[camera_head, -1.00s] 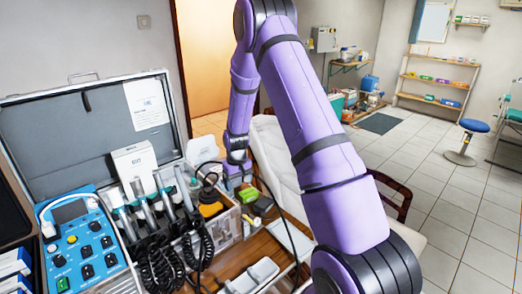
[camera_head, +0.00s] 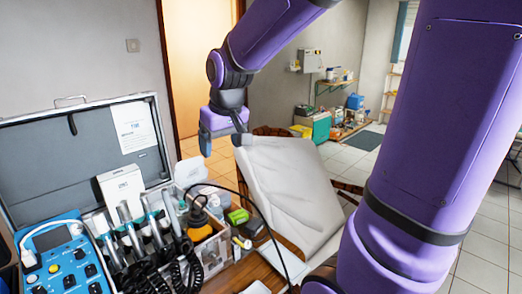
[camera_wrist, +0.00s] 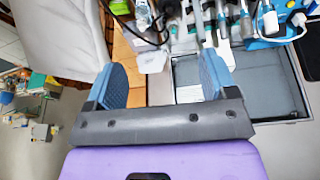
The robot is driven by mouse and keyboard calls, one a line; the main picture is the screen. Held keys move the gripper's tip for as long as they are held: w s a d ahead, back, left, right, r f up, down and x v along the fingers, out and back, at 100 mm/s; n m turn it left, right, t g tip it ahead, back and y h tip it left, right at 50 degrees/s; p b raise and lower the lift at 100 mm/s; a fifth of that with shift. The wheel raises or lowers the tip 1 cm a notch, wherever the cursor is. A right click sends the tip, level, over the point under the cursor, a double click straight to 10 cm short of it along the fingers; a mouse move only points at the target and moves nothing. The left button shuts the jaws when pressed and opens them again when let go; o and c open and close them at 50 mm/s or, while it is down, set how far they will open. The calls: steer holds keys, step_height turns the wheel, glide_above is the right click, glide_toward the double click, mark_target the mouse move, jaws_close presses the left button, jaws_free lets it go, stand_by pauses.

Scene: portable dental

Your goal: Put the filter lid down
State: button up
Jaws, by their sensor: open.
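My gripper (camera_head: 222,142) is raised in the air above and behind the open compartment box (camera_head: 212,254). Its blue fingers are apart in the wrist view (camera_wrist: 162,80), with nothing held between them. A dark-topped orange item (camera_head: 197,212) stands in the box. A green block (camera_head: 238,216) and a dark block (camera_head: 252,227) sit at the box's right side. I cannot tell for certain which of these is the filter lid.
An open case (camera_head: 85,150) with a blue control unit (camera_head: 66,262) and several handpieces (camera_head: 128,222) stands at left. A pale reclined chair (camera_head: 285,185) is behind the box. A black hose (camera_head: 262,215) arcs past the blocks. A translucent container (camera_head: 190,172) stands behind the box.

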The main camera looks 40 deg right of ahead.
steer(key=s+a+r+t, duration=0.1)
steer(key=s+r, duration=0.1)
steer(key=s, duration=0.6)
steer(key=s+a+r, duration=0.2)
steer(key=s+r, duration=0.1)
steer(key=s, duration=0.6)
steer(key=shift+s+a+n+t, duration=0.25)
steer(key=shift+a+n+t, duration=0.05)
steer(key=shift+t, duration=0.1)
